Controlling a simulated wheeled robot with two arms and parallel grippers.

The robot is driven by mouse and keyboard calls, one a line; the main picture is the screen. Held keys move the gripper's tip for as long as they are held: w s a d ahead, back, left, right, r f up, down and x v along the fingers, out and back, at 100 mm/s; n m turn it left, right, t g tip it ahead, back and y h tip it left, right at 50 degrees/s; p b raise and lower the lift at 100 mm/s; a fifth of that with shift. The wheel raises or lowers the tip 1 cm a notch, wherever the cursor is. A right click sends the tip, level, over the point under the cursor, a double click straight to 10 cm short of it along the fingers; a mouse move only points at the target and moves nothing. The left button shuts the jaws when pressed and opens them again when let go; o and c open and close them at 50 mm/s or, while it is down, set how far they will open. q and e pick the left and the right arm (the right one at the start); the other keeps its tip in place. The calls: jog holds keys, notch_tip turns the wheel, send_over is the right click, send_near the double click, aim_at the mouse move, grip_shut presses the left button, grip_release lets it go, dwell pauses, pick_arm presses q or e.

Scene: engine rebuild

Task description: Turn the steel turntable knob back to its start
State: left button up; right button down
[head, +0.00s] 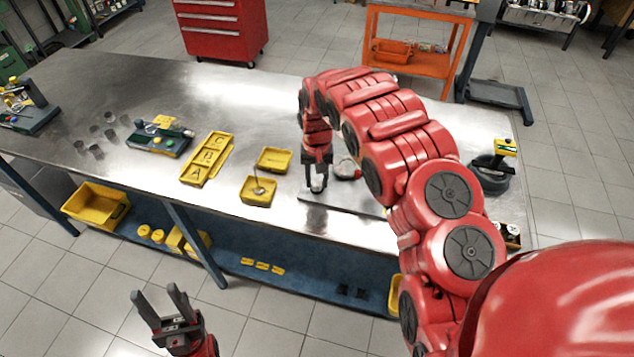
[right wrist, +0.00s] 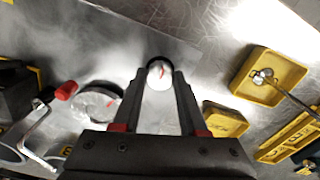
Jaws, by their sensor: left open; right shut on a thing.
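The steel turntable knob (right wrist: 160,73) is a small round bright knob with a red line on its top, in the right wrist view. It sits between the fingertips of my right gripper (right wrist: 160,80), which is shut on it. In the head view my right gripper (head: 317,183) points down at the knob, over a flat plate (head: 345,198) near the table's front edge. The red line runs slantwise; a start mark cannot be made out. My left gripper (head: 162,302) is open and empty, in front of the table above the floor.
A round disc (right wrist: 96,106) and a red-tipped crank (right wrist: 66,90) stand close beside the knob. Yellow trays (head: 274,160) and a lettered A-B-C tray (head: 207,160) lie left of it on the steel table (head: 250,95). My right arm hides part of the table.

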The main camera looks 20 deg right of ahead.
aim_at(317, 181)
jog(key=shift+m, duration=0.7)
jog(key=shift+c, duration=2.2)
grip_release()
notch_tip(317, 181, up, 17)
jog(key=p, duration=1.4)
jog(key=shift+r+p, duration=0.2)
jog(key=shift+p, duration=0.2)
